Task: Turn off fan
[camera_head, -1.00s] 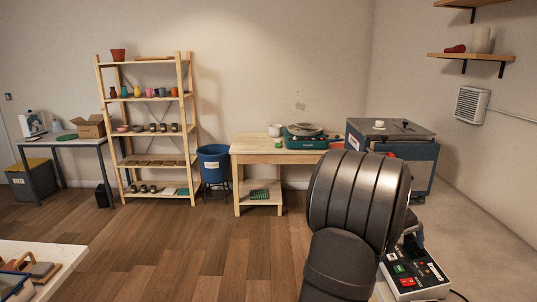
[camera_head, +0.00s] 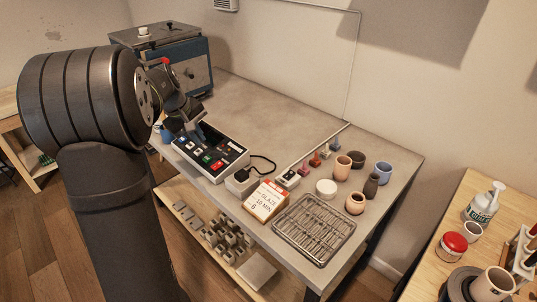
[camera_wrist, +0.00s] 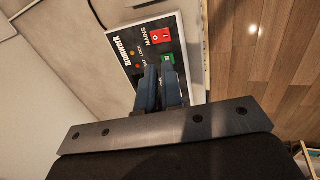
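A control box (camera_head: 211,152) with a black face, pale sides and several coloured switches sits on the grey worktop in the head view. In the wrist view its panel (camera_wrist: 139,38) shows a red switch (camera_wrist: 160,36) beside the word MAINS and a green switch (camera_wrist: 168,58). My gripper (camera_head: 200,137) is over the box's left part. In the wrist view my gripper's blue fingers (camera_wrist: 161,72) are together with nothing seen between them. Their tips are at the green switch and partly cover it; I cannot tell whether they touch it. No label reading fan is legible.
A wall vent (camera_head: 226,4) shows at the top. A glaze card (camera_head: 265,201), a wire rack (camera_head: 314,229), a power strip (camera_head: 289,176) and several small pots stand right of the box. A blue kiln-like unit (camera_head: 184,62) is behind. Bare worktop (camera_head: 268,112) lies behind the box.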

